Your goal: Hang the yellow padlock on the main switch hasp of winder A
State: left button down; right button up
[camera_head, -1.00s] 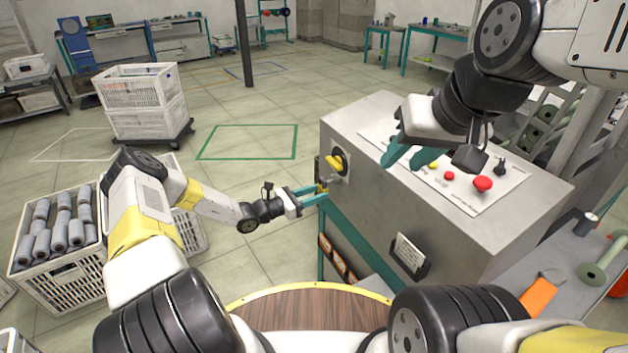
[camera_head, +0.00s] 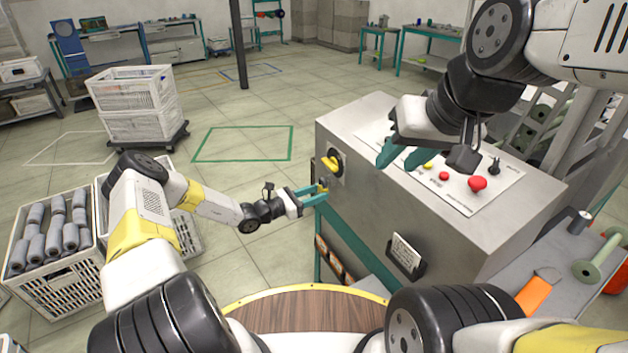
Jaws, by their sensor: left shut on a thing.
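The grey winder cabinet (camera_head: 365,200) stands right of centre. Its main switch (camera_head: 332,164), with a yellow handle on a dark plate, is on the left face near the top. My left gripper (camera_head: 318,192) has teal fingers and is at the cabinet's left edge, just below the switch. It is shut on the yellow padlock (camera_head: 322,187), of which only a small bit shows. The hasp cannot be made out, nor whether the padlock touches it. My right gripper (camera_head: 402,158) is above the cabinet top with its teal fingers apart and empty.
The control panel (camera_head: 455,190) with red and yellow buttons lies under my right gripper. A card holder (camera_head: 405,257) is on the cabinet's front. A crate of grey bobbins (camera_head: 55,270) stands at left. Stacked white crates (camera_head: 135,105) stand behind it.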

pick_arm(q)
jog(key=shift+w+d, duration=0.3)
jog(key=shift+d, duration=0.2)
jog(key=shift+s+f, duration=0.1)
jog(key=shift+f, duration=0.4)
dwell(0.7)
jog(key=c, duration=0.8)
grip_release()
jog(key=v, duration=0.7)
jog(key=shift+s+a+r, duration=0.1)
jog(key=shift+s+a, duration=0.05)
jog(key=shift+a, duration=0.2)
